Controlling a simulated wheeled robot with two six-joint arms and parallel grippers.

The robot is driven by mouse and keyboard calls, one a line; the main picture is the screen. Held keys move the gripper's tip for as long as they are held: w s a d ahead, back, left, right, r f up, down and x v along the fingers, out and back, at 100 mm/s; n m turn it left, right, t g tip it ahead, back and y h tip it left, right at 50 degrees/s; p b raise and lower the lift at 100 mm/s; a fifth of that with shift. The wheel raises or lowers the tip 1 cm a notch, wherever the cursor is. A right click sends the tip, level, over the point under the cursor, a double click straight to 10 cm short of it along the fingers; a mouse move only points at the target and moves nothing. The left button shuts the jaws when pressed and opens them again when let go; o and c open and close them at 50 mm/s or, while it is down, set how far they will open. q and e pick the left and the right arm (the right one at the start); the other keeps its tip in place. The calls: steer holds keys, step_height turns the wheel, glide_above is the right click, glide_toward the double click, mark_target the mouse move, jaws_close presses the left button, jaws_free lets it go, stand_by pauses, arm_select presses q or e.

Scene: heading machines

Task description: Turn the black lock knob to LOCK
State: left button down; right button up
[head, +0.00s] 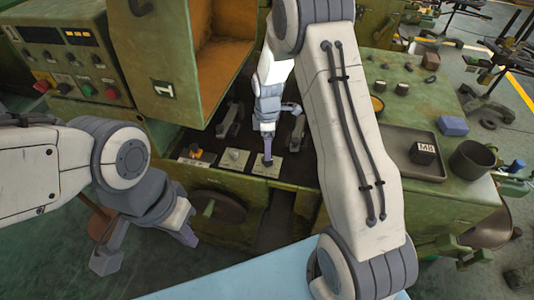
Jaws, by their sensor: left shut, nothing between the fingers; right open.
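Three small label plates lie in a row at the front of the machine's dark recess. The rightmost plate (258,171) is pale and sits directly under my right gripper (268,158). The gripper points down, with its dark fingertips at the plate, and is open. The black lock knob cannot be told apart from the dark fingertips there, and its setting cannot be read. My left gripper (187,237) is shut and empty, low at the left, in front of the machine and away from the plates.
The middle plate bears a light knob (234,154); the left plate has an orange knob (196,152). A green cabinet door (160,60) stands at the left of the recess. A tray (412,150) with a dark block (423,150) and a dark cup (472,160) stand at right.

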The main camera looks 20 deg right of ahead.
step_height(320, 180, up, 6)
steer(key=shift+f, duration=0.15)
stand_by(0.5)
steer(key=s+a+r+m, duration=0.2)
steer(key=s+a+r, duration=0.3)
steer(key=s+a, duration=0.4)
steer(key=s+a+r+m, duration=0.3)
steer(key=s+a+r, duration=0.3)
steer(key=s, duration=0.4)
steer(key=s+m+y, duration=0.1)
steer(key=s+m, duration=0.1)
steer(key=s, duration=0.8)
steer(key=shift+s+a, duration=0.25)
steer(key=shift+a, duration=0.1)
steer(key=shift+r, duration=0.1)
